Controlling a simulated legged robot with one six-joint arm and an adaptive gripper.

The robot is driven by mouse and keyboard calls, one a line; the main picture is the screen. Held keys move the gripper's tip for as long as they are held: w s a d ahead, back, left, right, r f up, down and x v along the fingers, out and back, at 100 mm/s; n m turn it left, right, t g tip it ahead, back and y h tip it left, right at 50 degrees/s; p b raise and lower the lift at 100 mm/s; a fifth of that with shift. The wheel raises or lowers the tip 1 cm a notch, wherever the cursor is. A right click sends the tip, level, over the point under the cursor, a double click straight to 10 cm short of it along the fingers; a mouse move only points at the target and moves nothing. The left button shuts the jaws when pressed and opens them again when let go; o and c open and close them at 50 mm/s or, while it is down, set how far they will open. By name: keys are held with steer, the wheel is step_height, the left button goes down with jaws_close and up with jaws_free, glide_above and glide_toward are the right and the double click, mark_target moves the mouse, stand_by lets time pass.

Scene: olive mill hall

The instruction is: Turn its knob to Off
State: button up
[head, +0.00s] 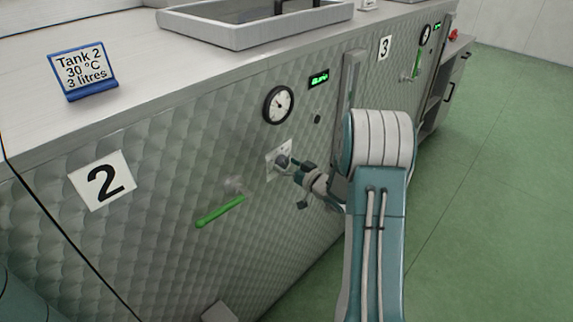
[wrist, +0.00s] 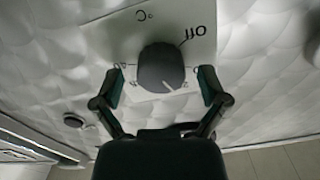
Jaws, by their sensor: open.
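The dark round knob (head: 282,161) sits on a white plate on the quilted metal front of tank 2. In the wrist view the knob (wrist: 161,64) shows a white pointer line at its lower right edge. The "Off" mark (wrist: 197,32) is printed upside down at the plate's upper right, with a short line toward the knob. The pointer does not face it. My gripper (head: 298,173) is open in front of the knob. In the wrist view its fingers stand apart on the knob's left and right, with gaps visible; contact depth is unclear.
A green lever handle (head: 221,212) sticks out lower left of the knob. A round gauge (head: 278,105) and a green-lit display (head: 318,79) are above. A blue "Tank 2, 30 °C, 3 litres" sign (head: 82,72) stands on the counter. The green floor at right is clear.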

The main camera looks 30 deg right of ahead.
steer(key=shift+a, duration=0.3)
steer(key=c, duration=0.3)
steer(key=shift+d, duration=0.4)
steer(key=c, duration=0.8)
steer(key=shift+c, duration=0.2)
steer(key=shift+a, duration=0.15)
